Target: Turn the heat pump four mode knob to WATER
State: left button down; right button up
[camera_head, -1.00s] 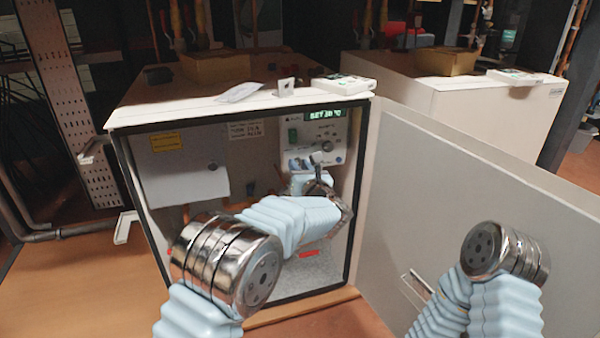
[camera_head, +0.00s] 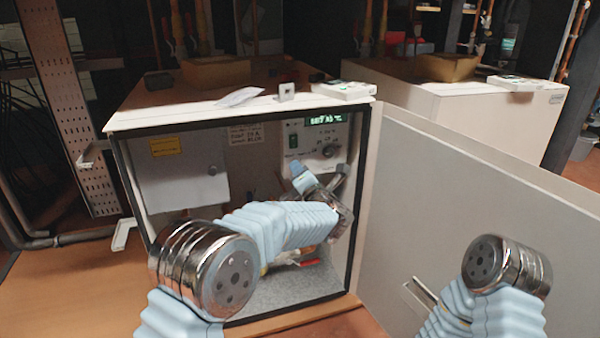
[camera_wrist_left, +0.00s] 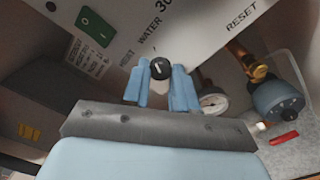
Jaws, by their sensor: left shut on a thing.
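The heat pump's control panel (camera_head: 312,140) is inside the open white cabinet, with a green display at its top. In the left wrist view, the small black mode knob (camera_wrist_left: 160,68) with a white mark sits between my left gripper's two blue fingertips (camera_wrist_left: 162,88). WATER is printed above it on the panel. I cannot tell for sure which label the mark points to. In the head view my left gripper (camera_head: 318,176) is at the panel's lower part, tilted, shut on the knob, and hides it. My right arm shows at the right, but its gripper is not in view.
A larger dark dial (camera_head: 329,151) and a green switch (camera_head: 293,141) are on the panel. The open cabinet door (camera_head: 440,210) stands to the right. A grey inner box (camera_head: 180,172) is at left. A gauge (camera_wrist_left: 218,103) and pipework lie below the panel.

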pick_arm(q)
jog(key=shift+m, duration=0.7)
jog(key=c, duration=0.9)
grip_release()
jog(key=v, duration=1.4)
